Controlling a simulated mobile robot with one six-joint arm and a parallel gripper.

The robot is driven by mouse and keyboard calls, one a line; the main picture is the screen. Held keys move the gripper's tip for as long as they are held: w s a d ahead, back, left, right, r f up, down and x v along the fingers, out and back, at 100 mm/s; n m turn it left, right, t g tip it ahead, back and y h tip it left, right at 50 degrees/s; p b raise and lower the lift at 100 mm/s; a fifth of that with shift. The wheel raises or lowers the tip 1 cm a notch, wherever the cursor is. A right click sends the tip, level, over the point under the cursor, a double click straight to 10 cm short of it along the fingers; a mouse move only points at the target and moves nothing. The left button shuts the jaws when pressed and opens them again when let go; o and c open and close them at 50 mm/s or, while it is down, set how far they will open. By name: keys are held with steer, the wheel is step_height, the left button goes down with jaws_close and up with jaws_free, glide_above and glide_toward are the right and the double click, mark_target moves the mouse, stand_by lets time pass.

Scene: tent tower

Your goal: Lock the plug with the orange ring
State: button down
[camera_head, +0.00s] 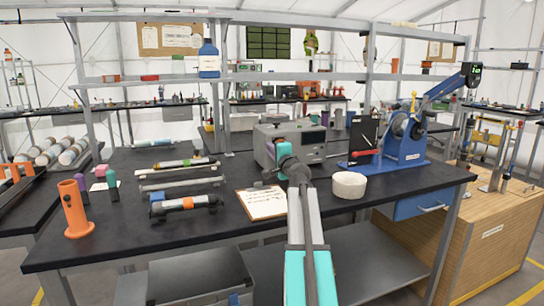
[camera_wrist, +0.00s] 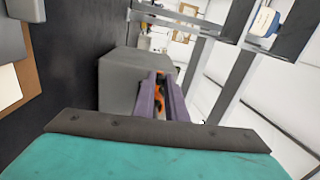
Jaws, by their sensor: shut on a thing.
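My gripper (camera_head: 277,146), with its teal and purple parts, is at the left front side of a grey box-shaped instrument (camera_head: 310,146) on the black bench. In the wrist view the two purple fingers of my gripper (camera_wrist: 161,92) reach to the grey instrument (camera_wrist: 117,80). They are shut on the orange ring (camera_wrist: 160,101), which shows as a small orange patch with dark parts between them. The plug itself cannot be made out, and whether the ring is turned cannot be told. In the head view my gripper and wrist hide the ring.
A clipboard (camera_head: 263,203) and a white round block (camera_head: 349,185) lie near my arm. A blue press (camera_head: 402,150) stands to the right. Tube assemblies (camera_head: 186,203) and an orange stand (camera_head: 75,212) are at the left. A shelf frame (camera_head: 270,77) rises behind.

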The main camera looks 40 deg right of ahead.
steer(key=shift+f+n+b, duration=0.35)
steer(key=shift+n+b, duration=0.25)
steer(key=shift+b, duration=0.05)
steer(key=c, duration=1.8)
jaws_free()
steer(key=shift+s, duration=0.15)
steer(key=p+v, duration=0.1)
steer(key=v, duration=1.2)
steer(key=shift+s, duration=0.25)
steer(key=shift+a+f, duration=0.1)
steer(key=shift+a, duration=0.05)
